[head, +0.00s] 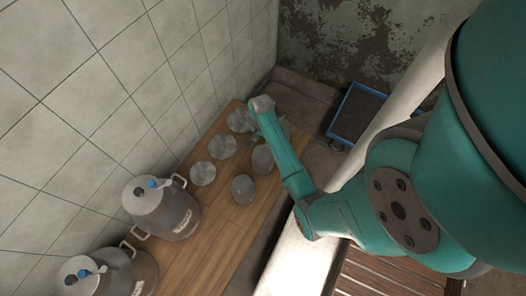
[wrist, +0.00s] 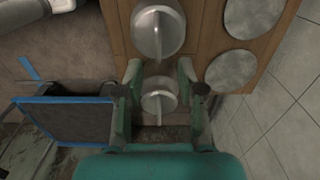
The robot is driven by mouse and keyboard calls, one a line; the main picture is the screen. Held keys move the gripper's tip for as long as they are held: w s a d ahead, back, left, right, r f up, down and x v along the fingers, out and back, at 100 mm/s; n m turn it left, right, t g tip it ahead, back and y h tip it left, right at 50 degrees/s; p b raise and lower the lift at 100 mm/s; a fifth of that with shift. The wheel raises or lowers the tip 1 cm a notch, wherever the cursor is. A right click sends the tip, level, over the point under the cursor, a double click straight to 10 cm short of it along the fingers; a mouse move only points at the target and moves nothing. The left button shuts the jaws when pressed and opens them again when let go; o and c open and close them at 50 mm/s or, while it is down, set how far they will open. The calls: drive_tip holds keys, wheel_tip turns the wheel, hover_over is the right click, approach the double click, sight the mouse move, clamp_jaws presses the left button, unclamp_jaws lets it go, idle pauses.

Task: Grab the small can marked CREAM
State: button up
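Small grey metal cans with handled lids stand in a row on a wooden counter (head: 215,240). In the head view, one small can (head: 243,188) stands nearest and another (head: 262,160) is behind it, beside my arm. No CREAM marking is readable on any small can. In the wrist view, my gripper (wrist: 159,74) is open, with its fingers spread to either side of a small can (wrist: 158,102). Contact with that can is not visible. Another small can (wrist: 158,32) stands just beyond the fingertips.
Flat round grey discs (head: 203,173) lie along the tiled wall, also seen in the wrist view (wrist: 231,71). Two large labelled cans (head: 163,208) (head: 108,272) stand on the counter's near part. A blue-edged dark tray (head: 357,114) is off to the right.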

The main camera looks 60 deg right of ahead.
sight(263, 157)
wheel_tip(263, 157, down, 4)
drive_tip(key=shift+r, duration=0.1)
drive_tip(key=shift+s+d+f, duration=0.1)
drive_tip(key=shift+d+f, duration=0.05)
drive_tip(key=shift+f, duration=1.2)
drive_tip(key=shift+s+d+f, duration=0.1)
drive_tip(key=shift+d+f, duration=0.05)
drive_tip(key=shift+f, duration=1.2)
clamp_jaws()
drive_tip(key=shift+r, duration=0.1)
